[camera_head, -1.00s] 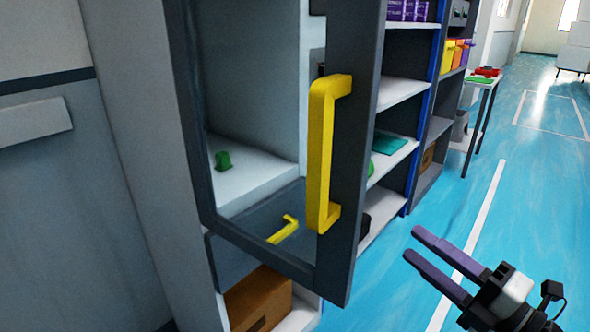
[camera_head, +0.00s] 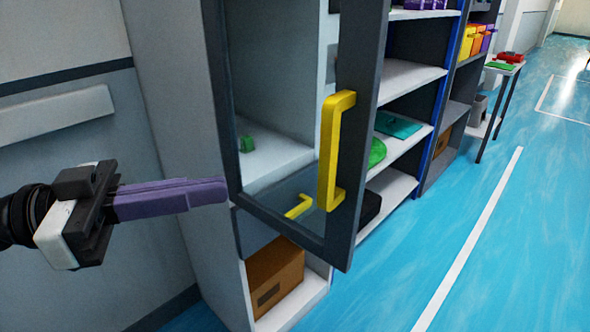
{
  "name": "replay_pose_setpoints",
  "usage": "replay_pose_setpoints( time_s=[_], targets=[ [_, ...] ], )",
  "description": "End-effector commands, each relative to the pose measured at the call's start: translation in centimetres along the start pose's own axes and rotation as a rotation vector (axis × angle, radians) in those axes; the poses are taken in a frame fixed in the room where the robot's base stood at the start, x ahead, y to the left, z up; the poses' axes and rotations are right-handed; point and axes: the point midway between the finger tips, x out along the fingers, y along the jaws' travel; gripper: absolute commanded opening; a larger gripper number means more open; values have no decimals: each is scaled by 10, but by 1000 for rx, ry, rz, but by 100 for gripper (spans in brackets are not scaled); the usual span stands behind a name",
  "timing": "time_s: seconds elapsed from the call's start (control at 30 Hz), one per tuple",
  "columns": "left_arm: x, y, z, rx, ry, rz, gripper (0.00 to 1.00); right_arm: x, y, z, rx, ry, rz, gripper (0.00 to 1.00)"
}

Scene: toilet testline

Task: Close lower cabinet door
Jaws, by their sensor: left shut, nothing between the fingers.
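A tall light grey cabinet (camera_head: 172,130) stands at centre-left. A dark-framed glass door (camera_head: 357,150) with a big yellow handle (camera_head: 328,150) stands swung open from it. A smaller yellow handle (camera_head: 300,207) on a dark grey panel shows through the lower glass; I cannot tell whether this panel is the lower door. Below is an open compartment with a brown box (camera_head: 275,278). My left gripper (camera_head: 226,190) is shut and empty, its purple fingers pointing right, with the tips in front of the cabinet's side near the door's lower left. My right gripper is out of view.
Open shelves (camera_head: 410,75) with teal and green items stand behind the door. A small table (camera_head: 502,68) with red and green items is farther back. The blue floor (camera_head: 450,200) at right is clear. A grey wall fills the left.

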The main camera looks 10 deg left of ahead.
Motion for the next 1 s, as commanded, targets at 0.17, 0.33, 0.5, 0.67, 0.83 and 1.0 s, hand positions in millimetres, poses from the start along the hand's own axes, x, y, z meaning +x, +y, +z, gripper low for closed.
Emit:
replay_pose_setpoints(
  time_s=[0.17,0.33,0.5,0.67,0.83,1.0],
  targets=[
    [22,0,-4,2,0,0,0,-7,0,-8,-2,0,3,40],
    [43,0,-4,1,2,0,0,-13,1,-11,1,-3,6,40],
    [64,-1,-5,-1,3,-1,0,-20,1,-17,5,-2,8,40],
    [85,-1,-6,-2,3,-1,0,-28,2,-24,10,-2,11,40],
    [103,-1,-4,-2,3,-1,0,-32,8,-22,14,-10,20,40],
    [112,-1,-1,-1,1,-1,0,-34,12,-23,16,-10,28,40]
  ],
)
